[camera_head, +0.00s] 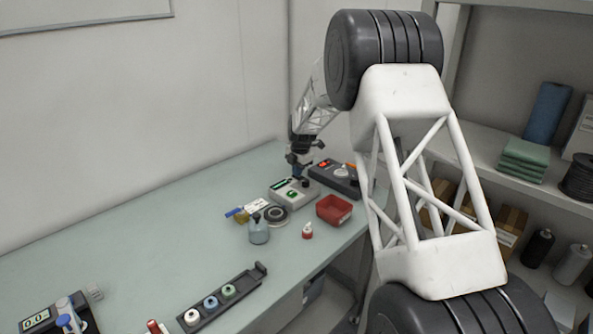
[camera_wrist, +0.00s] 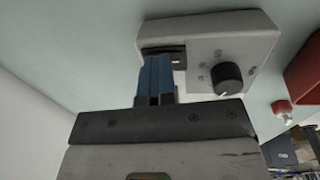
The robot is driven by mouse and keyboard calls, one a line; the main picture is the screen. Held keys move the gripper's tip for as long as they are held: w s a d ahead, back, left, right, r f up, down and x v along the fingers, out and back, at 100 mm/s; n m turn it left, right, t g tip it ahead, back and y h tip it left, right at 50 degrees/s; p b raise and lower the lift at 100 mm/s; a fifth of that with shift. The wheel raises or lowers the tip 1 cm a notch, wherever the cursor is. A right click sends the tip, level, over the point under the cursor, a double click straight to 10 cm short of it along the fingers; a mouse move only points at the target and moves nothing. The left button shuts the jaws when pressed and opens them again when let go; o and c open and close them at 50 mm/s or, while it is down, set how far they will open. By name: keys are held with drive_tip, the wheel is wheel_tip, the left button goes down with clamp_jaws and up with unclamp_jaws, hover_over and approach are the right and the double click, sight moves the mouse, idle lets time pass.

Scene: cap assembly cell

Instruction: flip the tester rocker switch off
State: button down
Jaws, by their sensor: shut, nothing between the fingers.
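The tester appears to be the light grey box (camera_head: 287,197) on the bench in the head view. It has a green-lit display (camera_head: 278,185) and a small green-lit part, apparently the rocker switch (camera_head: 291,194). My gripper (camera_head: 296,173) is shut and empty, pointing down at the box's back part. In the wrist view the box (camera_wrist: 195,35) lies ahead, with a black knob (camera_wrist: 228,77). The blue fingertips (camera_wrist: 155,65) are together over its face beside a dark slot. The rocker is not seen there; contact cannot be told.
A dark box with a red light (camera_head: 347,186) stands right of the tester. A red bin (camera_head: 334,210), a red-capped bottle (camera_head: 307,232), a tape roll (camera_head: 276,217) and a grey-blue bottle (camera_head: 258,232) are close in front. The bench's left middle is clear.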

drive_tip(key=shift+s+d+f, duration=0.3)
drive_tip(key=shift+s+d, duration=0.05)
drive_tip(key=shift+d, duration=0.05)
drive_tip(key=shift+r, duration=0.15)
wheel_tip(320, 180, up, 14)
drive_tip(key=s+d, duration=0.1)
idle(0.7)
drive_tip(key=shift+s, duration=0.1)
